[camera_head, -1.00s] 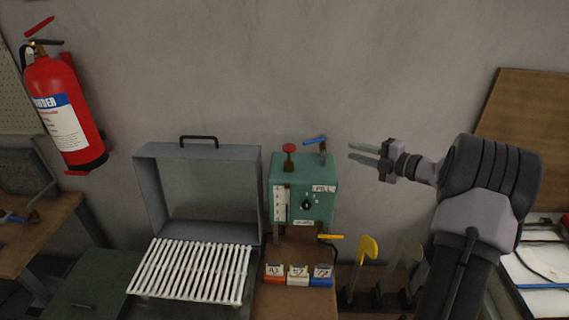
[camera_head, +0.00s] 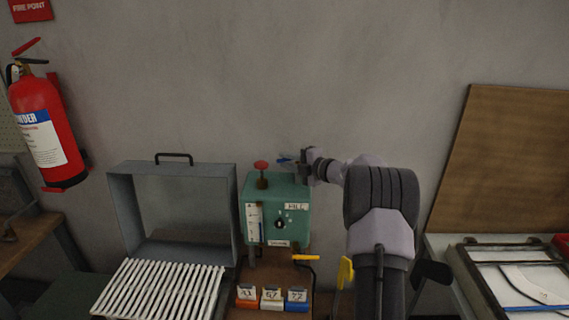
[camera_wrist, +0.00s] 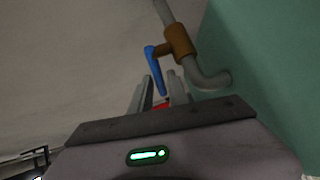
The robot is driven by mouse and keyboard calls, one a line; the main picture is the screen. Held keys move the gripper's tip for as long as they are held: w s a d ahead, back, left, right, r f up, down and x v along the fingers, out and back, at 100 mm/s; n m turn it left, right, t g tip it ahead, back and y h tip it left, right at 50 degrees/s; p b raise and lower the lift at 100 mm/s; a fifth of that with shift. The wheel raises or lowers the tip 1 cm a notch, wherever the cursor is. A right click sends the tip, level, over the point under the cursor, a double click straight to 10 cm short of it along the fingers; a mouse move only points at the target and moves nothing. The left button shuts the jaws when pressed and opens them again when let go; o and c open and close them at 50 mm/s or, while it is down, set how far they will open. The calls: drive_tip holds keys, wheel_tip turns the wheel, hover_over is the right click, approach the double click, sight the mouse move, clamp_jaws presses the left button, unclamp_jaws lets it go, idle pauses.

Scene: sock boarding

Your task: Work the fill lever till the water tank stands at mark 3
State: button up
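The teal water tank (camera_head: 262,195) stands in the middle of the head view, with a "FILL" label, a dark round knob and a white gauge strip (camera_head: 254,222) on its front. The gauge reading is too small to tell. The blue fill lever (camera_head: 284,160) is on top at the right; in the wrist view the blue lever (camera_wrist: 152,60) hangs from a brown valve on a grey pipe. My gripper (camera_head: 300,163) is beside it; in the wrist view my gripper (camera_wrist: 160,84) is open, with the lever's end between its fingertips. Contact cannot be told.
A red knob (camera_head: 261,168) stands on top of the tank at the left. A grey open box (camera_head: 172,212) with a white slatted rack is to the left. Below the tank are a yellow-handled valve (camera_head: 305,257) and several tagged blocks (camera_head: 271,299).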

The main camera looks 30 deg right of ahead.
drive_tip(key=shift+w+a+f, duration=0.1)
drive_tip(key=shift+w+a, duration=0.05)
drive_tip(key=shift+w, duration=0.45)
clamp_jaws()
idle(1.1)
